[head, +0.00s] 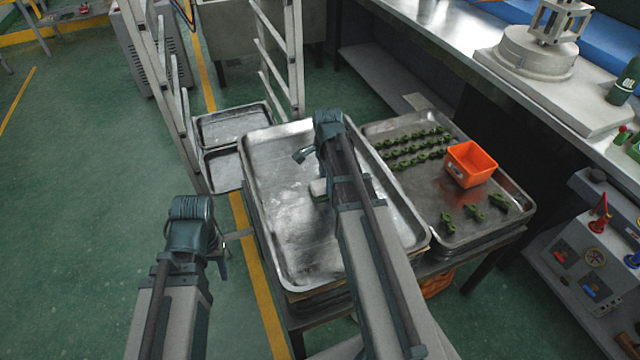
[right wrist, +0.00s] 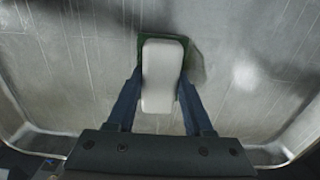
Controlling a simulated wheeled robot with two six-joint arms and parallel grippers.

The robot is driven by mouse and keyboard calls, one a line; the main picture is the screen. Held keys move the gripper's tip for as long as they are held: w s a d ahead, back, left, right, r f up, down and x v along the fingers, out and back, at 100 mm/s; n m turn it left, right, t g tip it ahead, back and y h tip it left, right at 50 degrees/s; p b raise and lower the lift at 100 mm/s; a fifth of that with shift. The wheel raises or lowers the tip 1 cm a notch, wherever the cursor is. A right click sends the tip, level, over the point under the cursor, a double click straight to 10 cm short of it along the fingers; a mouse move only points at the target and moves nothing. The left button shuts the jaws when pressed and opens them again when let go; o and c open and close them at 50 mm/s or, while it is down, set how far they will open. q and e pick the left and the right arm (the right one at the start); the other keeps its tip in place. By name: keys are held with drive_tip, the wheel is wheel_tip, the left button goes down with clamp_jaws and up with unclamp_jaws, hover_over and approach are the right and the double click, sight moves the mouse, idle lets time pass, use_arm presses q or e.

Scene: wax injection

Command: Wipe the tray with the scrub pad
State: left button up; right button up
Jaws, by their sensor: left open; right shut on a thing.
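The metal tray (head: 285,240) is a large shallow pan with raised rims on the near table. Its surface shows whitish smears. The scrub pad (head: 318,187), pale with a green underside, is over the tray's middle, partly hidden by my right arm in the head view. In the right wrist view, the pad (right wrist: 162,78) sits between the two fingers of my right gripper (right wrist: 160,92), which is shut on its sides. The pad looks close to the tray surface; contact cannot be told. My left gripper (head: 226,250) is open and empty, left of the tray.
A second tray (head: 420,205) on the right holds rows of green parts and an orange bin (head: 470,164). Smaller trays (head: 225,170) and a white ladder-like frame (head: 275,50) stand behind at left. A workbench (head: 480,60) runs along the right. Floor at left is clear.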

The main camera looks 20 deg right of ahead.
drive_tip(key=shift+d, duration=0.55)
drive_tip(key=shift+f, duration=0.15)
drive_tip(key=shift+a, duration=0.15)
drive_tip(key=shift+a, duration=1.7)
drive_tip(key=shift+w, duration=0.1)
drive_tip(key=shift+w+d, duration=0.1)
drive_tip(key=shift+w, duration=1.35)
